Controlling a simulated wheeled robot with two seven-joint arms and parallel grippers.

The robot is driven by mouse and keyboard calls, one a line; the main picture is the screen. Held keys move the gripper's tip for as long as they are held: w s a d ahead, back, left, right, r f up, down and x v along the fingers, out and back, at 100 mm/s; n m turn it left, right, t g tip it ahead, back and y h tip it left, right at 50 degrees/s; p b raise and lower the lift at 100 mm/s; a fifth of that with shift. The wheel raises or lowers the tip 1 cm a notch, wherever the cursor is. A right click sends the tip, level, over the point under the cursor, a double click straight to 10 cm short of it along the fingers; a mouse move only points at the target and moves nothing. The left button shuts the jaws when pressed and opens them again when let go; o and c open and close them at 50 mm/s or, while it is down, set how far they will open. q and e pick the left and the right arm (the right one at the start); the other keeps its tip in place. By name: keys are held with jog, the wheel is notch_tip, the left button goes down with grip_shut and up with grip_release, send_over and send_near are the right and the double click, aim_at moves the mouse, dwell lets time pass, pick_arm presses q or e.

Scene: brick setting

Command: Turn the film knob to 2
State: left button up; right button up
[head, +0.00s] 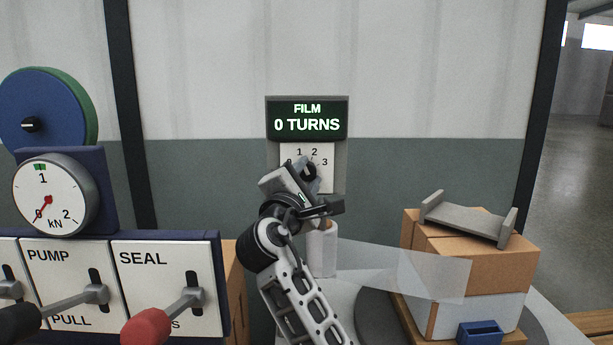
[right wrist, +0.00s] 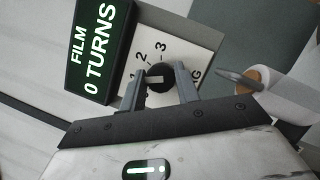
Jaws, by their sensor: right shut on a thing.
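The film knob (right wrist: 158,77) is a small dark round knob with a pale bar, on a white dial plate (right wrist: 184,45) marked 1, 2 and 3. In the head view the dial plate (head: 300,150) sits under a green-lit display (head: 307,120) reading "FILM 0 TURNS". My right gripper (right wrist: 160,82) is shut on the knob, one finger on each side. In the head view my right gripper (head: 306,173) covers most of the knob and the lower plate. I cannot tell exactly which number the pale bar points at. My left gripper is not in view.
A panel with PUMP and SEAL levers (head: 170,315) and a kN gauge (head: 55,195) stands at the left. A wrapped cardboard box (head: 470,260) with a grey bracket (head: 468,217) on top stands right. A white film roll (head: 322,250) is close below the knob.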

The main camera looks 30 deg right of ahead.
jog(key=m+g, duration=0.1)
jog(key=m, duration=0.1)
jog(key=m+p, duration=0.1)
jog(key=m, duration=0.2)
jog(key=shift+r+g+y, duration=0.1)
jog(key=shift+g+y, duration=0.3)
jog(key=shift+m+g+y+p, duration=0.2)
jog(key=shift+m+y+p, duration=0.25)
jog(key=shift+m, duration=0.6)
jog(key=shift+m+g+y+p, duration=0.25)
jog(key=shift+m+p, duration=0.35)
jog(key=shift+m, duration=0.45)
jog(key=o, duration=1)
jog(key=shift+c, duration=0.2)
jog(key=b+v, duration=0.2)
jog(key=v, duration=1)
